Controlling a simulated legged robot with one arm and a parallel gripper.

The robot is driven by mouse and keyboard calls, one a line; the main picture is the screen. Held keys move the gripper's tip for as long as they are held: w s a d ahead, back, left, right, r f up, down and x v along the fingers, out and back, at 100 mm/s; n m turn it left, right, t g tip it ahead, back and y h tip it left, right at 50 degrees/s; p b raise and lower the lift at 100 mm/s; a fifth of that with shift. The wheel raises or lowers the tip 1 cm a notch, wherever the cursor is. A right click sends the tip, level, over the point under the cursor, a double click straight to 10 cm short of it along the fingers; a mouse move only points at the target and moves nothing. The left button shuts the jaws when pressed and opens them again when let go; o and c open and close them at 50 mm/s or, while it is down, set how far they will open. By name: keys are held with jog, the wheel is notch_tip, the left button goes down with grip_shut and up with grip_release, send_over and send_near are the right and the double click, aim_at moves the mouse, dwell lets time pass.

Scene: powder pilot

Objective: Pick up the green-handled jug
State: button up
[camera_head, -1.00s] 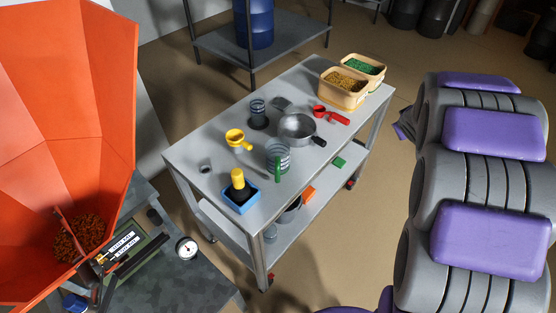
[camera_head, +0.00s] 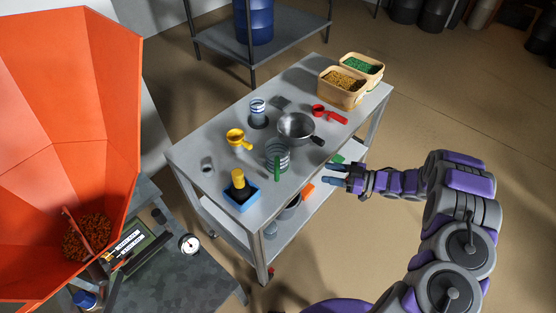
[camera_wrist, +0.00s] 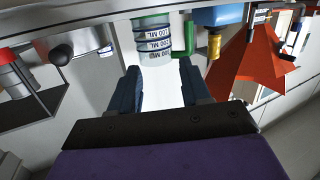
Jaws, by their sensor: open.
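The green-handled jug (camera_head: 277,155) is clear with dark measuring bands and stands upright on the grey table (camera_head: 216,139), near its front edge. Its green handle faces the front of the table. My gripper (camera_head: 337,175) is open and empty, to the right of the jug and apart from it, by the table's front edge. In the wrist view the jug (camera_wrist: 155,42) shows ahead between the open fingers (camera_wrist: 165,88), with ML markings on it and its green handle on the right.
A metal pan (camera_head: 296,127) stands just behind the jug. A blue tray (camera_head: 242,203) with a yellow-topped tool is to its left. A yellow scoop (camera_head: 236,137), a red scoop (camera_head: 324,112) and tubs of pellets (camera_head: 341,92) are also on the table. An orange hopper (camera_head: 70,110) fills the left.

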jog(key=s+a+g+y, duration=0.1)
jog(key=s+a+y, duration=0.1)
jog(key=s, duration=0.1)
jog(key=b, duration=0.2)
send_near(277, 172)
jog(key=shift+n, duration=0.4)
jog(key=a, duration=0.1)
jog(key=w+a+f, duration=0.2)
jog(key=a, duration=0.1)
jog(key=shift+f, duration=0.1)
jog(key=shift+w+a+r+b, duration=0.1)
jog(key=shift+a+b, duration=0.1)
jog(key=shift+a, duration=0.8)
jog(key=shift+w+a+r+b, duration=0.15)
jog(key=shift+a+b, duration=0.1)
jog(key=shift+a, duration=0.8)
jog(key=shift+w+a+r+b, duration=0.1)
jog(key=shift+a+b, duration=0.1)
jog(key=shift+a, duration=0.8)
grip_shut()
